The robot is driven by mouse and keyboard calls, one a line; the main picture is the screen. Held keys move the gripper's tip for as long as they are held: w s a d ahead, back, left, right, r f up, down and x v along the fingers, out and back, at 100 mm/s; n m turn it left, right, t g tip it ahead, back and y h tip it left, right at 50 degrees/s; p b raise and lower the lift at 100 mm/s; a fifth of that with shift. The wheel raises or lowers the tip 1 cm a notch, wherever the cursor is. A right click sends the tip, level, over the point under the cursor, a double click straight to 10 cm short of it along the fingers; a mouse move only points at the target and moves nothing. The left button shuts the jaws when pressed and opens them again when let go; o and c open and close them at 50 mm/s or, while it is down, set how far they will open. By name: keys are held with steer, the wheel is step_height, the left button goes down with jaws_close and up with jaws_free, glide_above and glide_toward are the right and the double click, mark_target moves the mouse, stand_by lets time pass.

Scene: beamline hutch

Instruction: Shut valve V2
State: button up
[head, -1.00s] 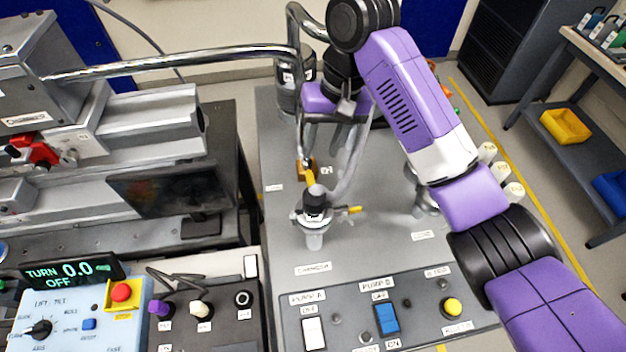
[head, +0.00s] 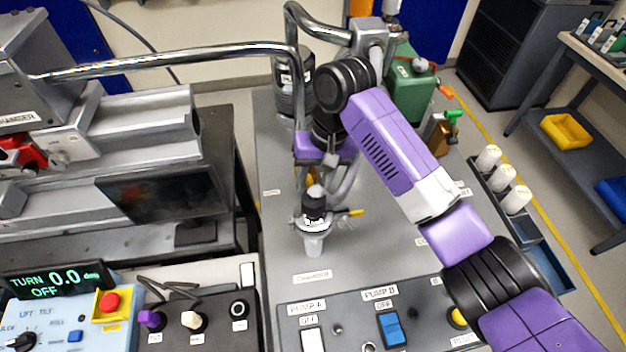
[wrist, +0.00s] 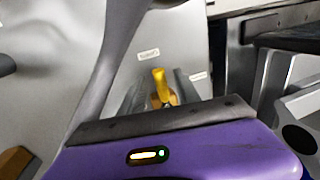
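A yellow valve lever (wrist: 159,78) on a brass-coloured body shows in the wrist view, between my two grey fingers. My gripper (wrist: 160,90) is open, with a finger on each side of the lever and gaps visible. In the head view the lever (head: 311,180) is mostly hidden behind my gripper (head: 322,163), which points down over the grey bench. A second yellow lever (head: 351,212) sticks out to the right of the chamber fitting (head: 314,225). The small labels are too blurred to tell which valve is V2.
A curved metal pipe (head: 170,60) crosses at upper left. A green pump (head: 410,90) stands behind my arm. The front panel has pump switches, including a blue one (head: 391,328). A dark monitor (head: 165,200) stands left. Bare bench lies right of the chamber fitting.

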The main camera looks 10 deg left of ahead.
steer(key=shift+f, duration=0.2)
steer(key=shift+c, duration=0.5)
jaws_close()
stand_by(0.9)
